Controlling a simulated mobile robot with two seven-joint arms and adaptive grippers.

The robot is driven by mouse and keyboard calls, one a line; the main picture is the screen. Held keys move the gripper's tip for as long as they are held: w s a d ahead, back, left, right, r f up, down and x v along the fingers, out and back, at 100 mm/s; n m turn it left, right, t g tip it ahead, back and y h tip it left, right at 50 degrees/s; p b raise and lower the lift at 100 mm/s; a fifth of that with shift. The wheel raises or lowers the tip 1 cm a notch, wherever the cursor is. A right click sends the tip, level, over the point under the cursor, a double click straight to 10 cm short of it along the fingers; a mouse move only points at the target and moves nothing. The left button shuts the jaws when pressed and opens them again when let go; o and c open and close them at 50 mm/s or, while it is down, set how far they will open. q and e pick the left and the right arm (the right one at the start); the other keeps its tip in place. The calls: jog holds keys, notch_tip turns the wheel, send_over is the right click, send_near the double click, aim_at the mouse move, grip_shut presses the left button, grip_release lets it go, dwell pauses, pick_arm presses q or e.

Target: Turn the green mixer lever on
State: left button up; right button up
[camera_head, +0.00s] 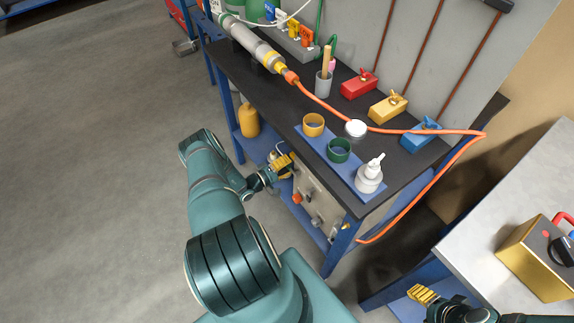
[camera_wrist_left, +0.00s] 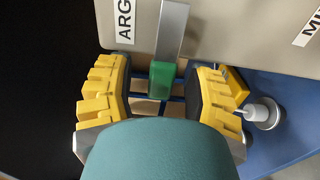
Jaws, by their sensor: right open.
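The green mixer lever shows in the left wrist view as a flat grey metal arm (camera_wrist_left: 172,30) with a green tip (camera_wrist_left: 161,80). It hangs in front of a beige panel (camera_wrist_left: 230,35) with a label starting "ARG" and another partly cut off. My left gripper (camera_wrist_left: 163,95) is open, its yellow fingers on either side of the green tip, with a gap visible on each side. In the head view my left gripper (camera_head: 284,166) is at the left end of the bench's front panel (camera_head: 318,205), and the lever is hidden there. My right gripper (camera_head: 424,295) is open at the lower right.
A grey knob or fitting (camera_wrist_left: 262,112) is close to the right finger in the wrist view. An orange knob (camera_head: 297,198) is on the panel. Above is a black benchtop (camera_head: 285,100) with cups, a bottle (camera_head: 369,178) and an orange hose (camera_head: 430,131). Floor at left is clear.

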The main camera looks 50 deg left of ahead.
pick_arm(q)
jog(key=s, duration=1.2)
jog(key=shift+a, duration=0.45)
